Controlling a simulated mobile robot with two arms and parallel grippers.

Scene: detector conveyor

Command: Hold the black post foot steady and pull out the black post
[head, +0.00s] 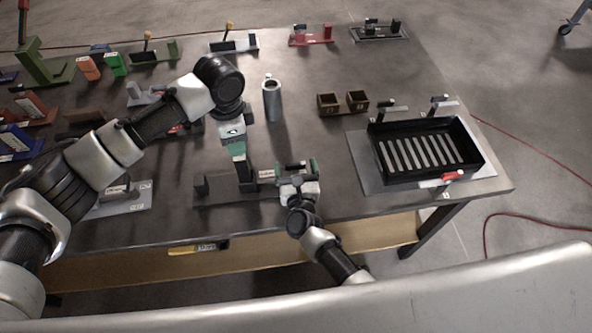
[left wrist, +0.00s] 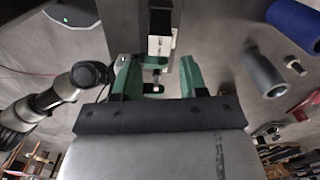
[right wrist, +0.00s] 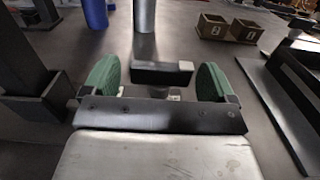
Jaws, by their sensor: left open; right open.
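The black post assembly stands on a dark plate (head: 228,202) near the table's front edge. A short black upright (head: 200,184) rises at its left end, and a pale label (head: 266,174) shows toward its right part. My left gripper (head: 241,178) points down over its middle, open; in the left wrist view a black bar with a pale end (left wrist: 160,45) lies beyond its green fingers. My right gripper (head: 298,170) is open at the right part; in the right wrist view a black block (right wrist: 150,73) shows between its green fingers. I cannot tell clearly which part is foot and which post.
A grey cylinder (head: 272,100) stands behind the grippers. Two small brown boxes (head: 328,103) stand behind and to the right. A black slotted tray (head: 470,145) is at the right end. Several coloured fixtures line the back and left.

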